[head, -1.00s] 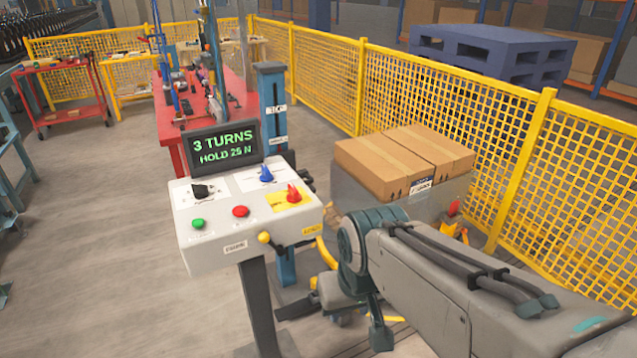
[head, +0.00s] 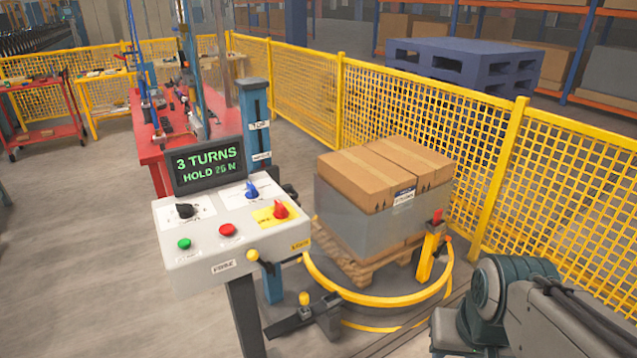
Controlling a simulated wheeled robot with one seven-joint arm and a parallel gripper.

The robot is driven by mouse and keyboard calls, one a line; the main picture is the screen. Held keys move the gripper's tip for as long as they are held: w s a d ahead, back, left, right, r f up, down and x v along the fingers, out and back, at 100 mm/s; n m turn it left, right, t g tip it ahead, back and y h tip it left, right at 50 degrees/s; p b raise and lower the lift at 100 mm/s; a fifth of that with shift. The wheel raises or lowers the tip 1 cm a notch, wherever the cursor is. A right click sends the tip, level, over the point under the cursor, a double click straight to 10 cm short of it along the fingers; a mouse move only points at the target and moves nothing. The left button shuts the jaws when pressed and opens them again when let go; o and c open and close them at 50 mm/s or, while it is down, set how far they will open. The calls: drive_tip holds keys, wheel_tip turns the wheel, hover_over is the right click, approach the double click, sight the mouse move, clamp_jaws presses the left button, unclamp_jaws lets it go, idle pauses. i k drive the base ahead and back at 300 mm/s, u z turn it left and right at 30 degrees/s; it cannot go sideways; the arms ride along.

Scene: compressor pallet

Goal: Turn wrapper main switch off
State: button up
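The wrapper's control panel (head: 206,258) is a pale box on a dark post, left of centre in the head view. On its top is a red rotary switch (head: 281,210) on a yellow plate at the right. A blue knob (head: 251,189), a black knob (head: 185,211), a green button (head: 184,244) and a red button (head: 227,230) share the panel. The display (head: 206,164) above reads "3 TURNS HOLD 25 N". The exact setting of the red switch is too small to read. My arm shows at the lower right, apart from the panel; my gripper is out of view.
A pallet of boxes (head: 372,178), partly wrapped, stands on the turntable inside a yellow ring (head: 390,300) right of the panel. A yellow mesh fence (head: 420,130) runs behind. A red bench (head: 150,150) stands at the back left. The floor left of the panel is clear.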

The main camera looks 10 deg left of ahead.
sight(281, 212)
drive_tip(key=z, duration=0.25)
drive_tip(key=i, duration=0.75)
drive_tip(key=u, duration=0.55)
drive_tip(key=i, duration=0.75)
drive_tip(key=u, duration=0.6)
